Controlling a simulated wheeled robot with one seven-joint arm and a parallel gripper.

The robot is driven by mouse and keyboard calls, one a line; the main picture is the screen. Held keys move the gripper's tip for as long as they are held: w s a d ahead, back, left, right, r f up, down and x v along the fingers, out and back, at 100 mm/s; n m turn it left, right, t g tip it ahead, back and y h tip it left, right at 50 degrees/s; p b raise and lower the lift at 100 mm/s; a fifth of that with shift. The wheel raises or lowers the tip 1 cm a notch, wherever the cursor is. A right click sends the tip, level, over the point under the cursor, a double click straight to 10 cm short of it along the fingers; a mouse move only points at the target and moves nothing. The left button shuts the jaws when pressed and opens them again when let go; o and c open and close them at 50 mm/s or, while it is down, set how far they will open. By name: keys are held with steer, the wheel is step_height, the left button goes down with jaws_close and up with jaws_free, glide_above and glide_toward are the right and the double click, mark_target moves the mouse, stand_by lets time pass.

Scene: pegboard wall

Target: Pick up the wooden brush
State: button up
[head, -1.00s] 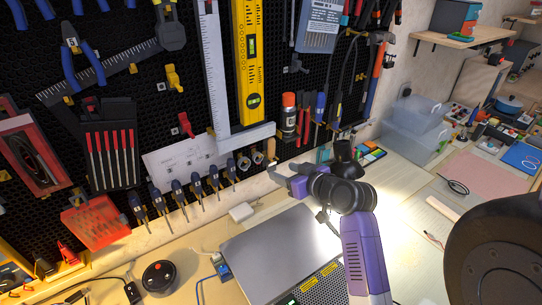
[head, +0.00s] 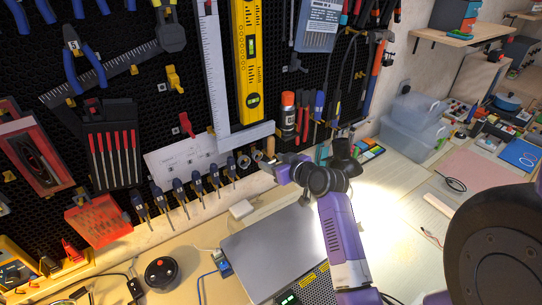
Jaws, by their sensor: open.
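A small tan wooden piece (head: 270,147) stands upright at the foot of the pegboard. It may be the wooden brush's handle; its lower part is hidden behind my gripper, and I cannot make out bristles. My gripper (head: 272,166) is open, close in front of and just below this piece in the picture, reaching left from my dark wrist. Whether the fingers touch it cannot be told.
An orange-capped can (head: 288,118) and screwdrivers (head: 318,112) hang to the right. A grey laptop-like box (head: 265,245) lies on the bench below my arm.

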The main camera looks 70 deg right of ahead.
jaws_close()
steer(key=shift+r, duration=0.15)
